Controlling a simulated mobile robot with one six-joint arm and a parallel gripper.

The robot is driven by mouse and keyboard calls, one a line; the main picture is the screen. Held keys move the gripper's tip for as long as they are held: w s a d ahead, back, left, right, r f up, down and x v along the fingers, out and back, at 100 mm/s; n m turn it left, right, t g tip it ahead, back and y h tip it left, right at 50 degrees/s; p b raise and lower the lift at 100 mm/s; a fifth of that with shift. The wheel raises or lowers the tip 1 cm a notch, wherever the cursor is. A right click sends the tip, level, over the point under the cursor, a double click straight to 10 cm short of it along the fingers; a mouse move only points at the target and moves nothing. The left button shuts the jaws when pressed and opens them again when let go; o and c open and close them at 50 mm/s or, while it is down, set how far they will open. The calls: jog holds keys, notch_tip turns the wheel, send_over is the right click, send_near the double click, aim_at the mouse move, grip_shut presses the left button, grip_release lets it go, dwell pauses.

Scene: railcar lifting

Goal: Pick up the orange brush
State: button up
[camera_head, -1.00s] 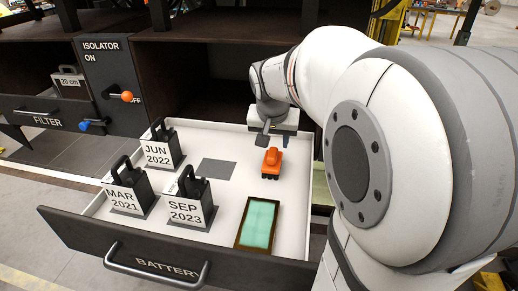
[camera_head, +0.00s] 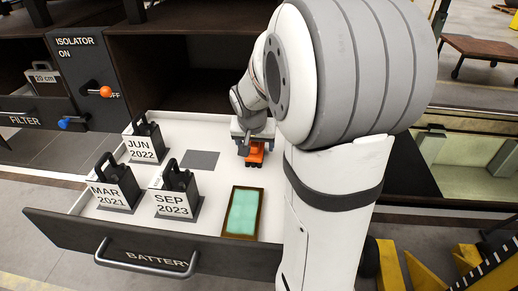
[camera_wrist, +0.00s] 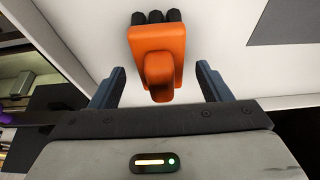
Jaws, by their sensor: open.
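The orange brush (camera_head: 254,153) rests on the white floor of the open battery drawer (camera_head: 200,232), right of the dark grey square. My gripper (camera_head: 253,140) is just above and behind it, partly covering it. In the wrist view the brush (camera_wrist: 156,50) shows its orange body and raised handle, with black bristle tufts at the far end. The handle lies between the two open fingers of my gripper (camera_wrist: 160,85). The fingers are apart from the brush on both sides, with nothing held.
Three labelled batteries, JUN 2022 (camera_head: 146,146), MAR 2021 (camera_head: 115,187) and SEP 2023 (camera_head: 173,203), stand in the drawer's left part. A green pad in a brown frame (camera_head: 243,212) lies in front of the brush. A dark grey square (camera_head: 200,160) lies left of it.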

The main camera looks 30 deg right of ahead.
jog(key=shift+c, duration=0.3)
jog(key=c, duration=1.1)
notch_tip(320, 180, up, 18)
jog(key=shift+r+b, duration=0.1)
jog(key=shift+b, duration=0.7)
jog(key=o, duration=0.5)
jog(key=shift+c, duration=1.4)
